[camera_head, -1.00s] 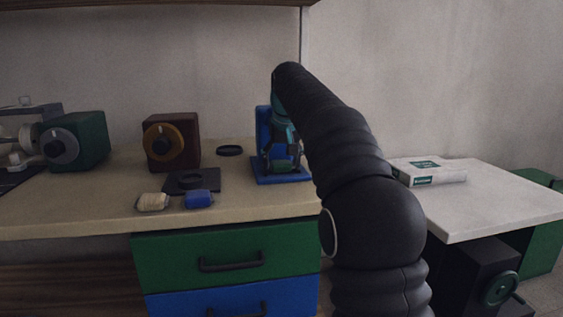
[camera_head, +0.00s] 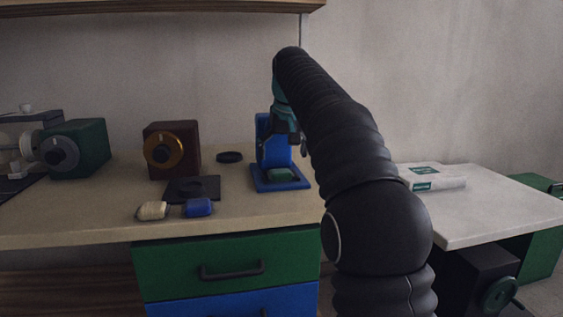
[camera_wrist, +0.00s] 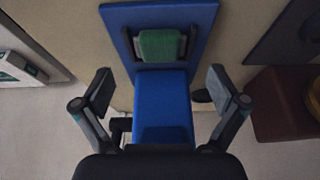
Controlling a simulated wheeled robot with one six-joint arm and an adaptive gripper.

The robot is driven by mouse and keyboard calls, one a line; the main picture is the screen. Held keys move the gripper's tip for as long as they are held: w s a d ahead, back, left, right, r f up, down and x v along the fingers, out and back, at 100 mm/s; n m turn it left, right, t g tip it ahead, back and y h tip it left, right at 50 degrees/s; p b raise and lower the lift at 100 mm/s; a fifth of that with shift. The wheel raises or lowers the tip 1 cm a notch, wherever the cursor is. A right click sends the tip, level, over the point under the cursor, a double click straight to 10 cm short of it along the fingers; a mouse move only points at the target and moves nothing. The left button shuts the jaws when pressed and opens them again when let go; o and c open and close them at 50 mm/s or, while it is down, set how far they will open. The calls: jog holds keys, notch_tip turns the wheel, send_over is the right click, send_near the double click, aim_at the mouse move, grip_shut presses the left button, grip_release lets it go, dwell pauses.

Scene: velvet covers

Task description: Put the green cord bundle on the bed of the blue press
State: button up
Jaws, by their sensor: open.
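The green cord bundle (camera_head: 281,175) lies on the flat bed of the blue press (camera_head: 264,184). In the wrist view the bundle (camera_wrist: 158,46) sits between two dark rails on the blue bed (camera_wrist: 202,17), and the press's upright blue body (camera_wrist: 162,105) is nearer the camera. My gripper (camera_head: 287,137) is above the bed, beside the press's upper part and partly hidden by my arm. In the wrist view my gripper (camera_wrist: 160,91) is open, its fingers wide on either side of the blue body, empty and apart from the bundle.
A cream bundle (camera_head: 153,210) and a blue bundle (camera_head: 199,207) lie at the counter's front, near a dark plate (camera_head: 192,189). A brown box with an orange dial (camera_head: 163,150) and a green one (camera_head: 77,148) stand left. A white table (camera_head: 480,207) is right.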

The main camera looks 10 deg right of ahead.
jog(key=p+v, duration=0.1)
jog(key=v, duration=0.5)
jog(key=shift+r+p, duration=0.35)
jog(key=shift+s, duration=0.2)
jog(key=s+f, duration=1.3)
jog(key=s, duration=0.5)
jog(key=s+f+t, duration=0.1)
jog(key=s+f, duration=1.2)
jog(key=s, duration=0.4)
jog(key=shift+s, duration=0.4)
